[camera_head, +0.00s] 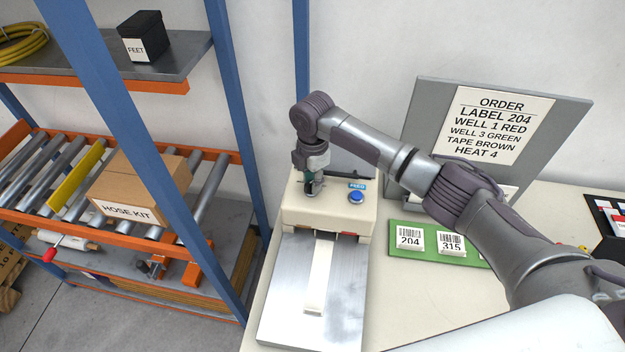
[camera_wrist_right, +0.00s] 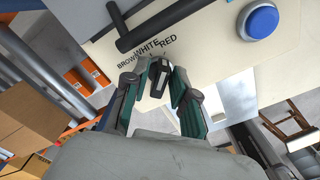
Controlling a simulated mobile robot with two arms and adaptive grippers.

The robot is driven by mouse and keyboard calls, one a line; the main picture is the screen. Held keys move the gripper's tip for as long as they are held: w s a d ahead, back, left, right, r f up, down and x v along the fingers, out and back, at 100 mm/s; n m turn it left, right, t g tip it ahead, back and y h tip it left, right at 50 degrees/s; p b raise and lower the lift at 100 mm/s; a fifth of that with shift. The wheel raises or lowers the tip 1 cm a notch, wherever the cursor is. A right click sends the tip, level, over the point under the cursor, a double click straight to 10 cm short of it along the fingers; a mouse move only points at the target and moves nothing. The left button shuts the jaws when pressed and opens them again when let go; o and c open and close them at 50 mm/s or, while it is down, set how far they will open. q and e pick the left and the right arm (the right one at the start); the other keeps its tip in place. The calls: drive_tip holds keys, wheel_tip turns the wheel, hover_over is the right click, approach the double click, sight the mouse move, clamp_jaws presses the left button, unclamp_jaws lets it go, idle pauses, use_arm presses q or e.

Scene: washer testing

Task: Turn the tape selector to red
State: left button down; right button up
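The tape machine (camera_head: 290,215) is a cream box with a steel plate in front. Its tape selector is a small black knob (camera_wrist_right: 160,78), seen in the right wrist view below the printed words BROWN, WHITE and RED (camera_wrist_right: 168,41). Its far end points roughly toward WHITE. My right gripper (camera_head: 311,186) reaches down over the machine's top. In the wrist view its two green-sided fingers (camera_wrist_right: 160,72) stand close on either side of the knob. Whether they press on it cannot be told. My left gripper is not in view.
A blue button (camera_head: 356,197) sits right of the selector; it also shows in the wrist view (camera_wrist_right: 262,20). A black bar (camera_wrist_right: 165,24) lies beyond the labels. A green tray (camera_head: 470,258) holds labels 204 and 315. An order board (camera_head: 420,110) stands behind. A rack with a blue post (camera_head: 228,60) stands left.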

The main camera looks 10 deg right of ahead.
drive_tip(key=shift+o, duration=0.3)
wheel_tip(320, 180, up, 12)
idle(0.5)
drive_tip(key=shift+f, duration=0.1)
idle(0.3)
